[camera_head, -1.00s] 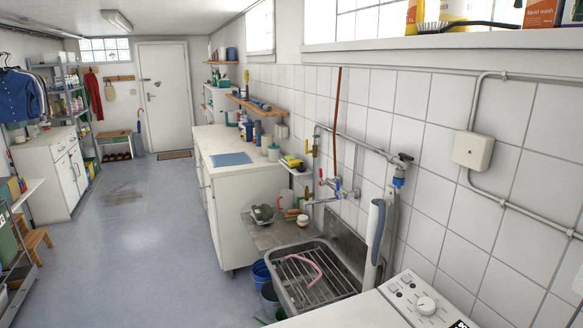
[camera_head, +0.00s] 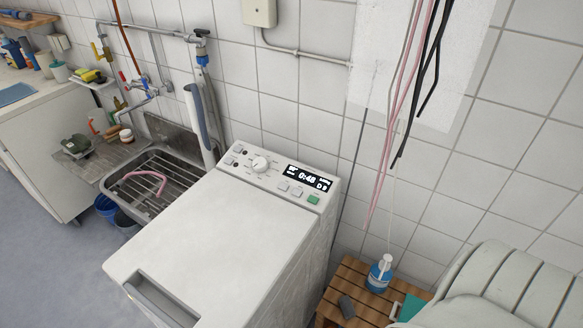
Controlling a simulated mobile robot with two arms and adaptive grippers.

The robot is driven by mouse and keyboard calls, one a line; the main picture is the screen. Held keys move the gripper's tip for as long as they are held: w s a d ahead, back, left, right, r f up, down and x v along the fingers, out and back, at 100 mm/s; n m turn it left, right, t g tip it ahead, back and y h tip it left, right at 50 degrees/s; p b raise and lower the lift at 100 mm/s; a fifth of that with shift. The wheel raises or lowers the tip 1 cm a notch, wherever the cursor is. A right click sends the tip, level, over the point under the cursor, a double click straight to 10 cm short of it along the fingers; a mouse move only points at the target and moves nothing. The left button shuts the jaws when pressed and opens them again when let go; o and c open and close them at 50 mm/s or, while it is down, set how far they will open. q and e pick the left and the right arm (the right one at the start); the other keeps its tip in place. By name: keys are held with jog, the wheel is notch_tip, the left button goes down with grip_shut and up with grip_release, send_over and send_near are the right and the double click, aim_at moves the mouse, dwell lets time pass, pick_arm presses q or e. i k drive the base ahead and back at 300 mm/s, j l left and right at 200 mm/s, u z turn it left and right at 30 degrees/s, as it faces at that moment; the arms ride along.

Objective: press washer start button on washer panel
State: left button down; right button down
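The washer (camera_head: 215,240) is a white top-loading machine in the middle of the head view, against the tiled wall. Its panel (camera_head: 282,178) runs along the back top edge. The panel has a round white dial (camera_head: 260,164), a lit black display (camera_head: 307,178) reading about 0:48, several small pale buttons, and one green button (camera_head: 313,200) at its right front corner. The green button looks like the start button; its label is too small to read. Neither of my grippers is in view.
Left of the washer is a metal sink (camera_head: 172,185) with a rack and pink hose. On the right, a wooden slatted stand (camera_head: 352,298) holds a blue pump bottle (camera_head: 379,274). Cables (camera_head: 415,90) hang on the wall behind it. A pale ribbed object (camera_head: 510,285) fills the lower right.

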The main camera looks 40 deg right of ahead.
aim_at(315, 199)
jog(key=z, duration=1.3)
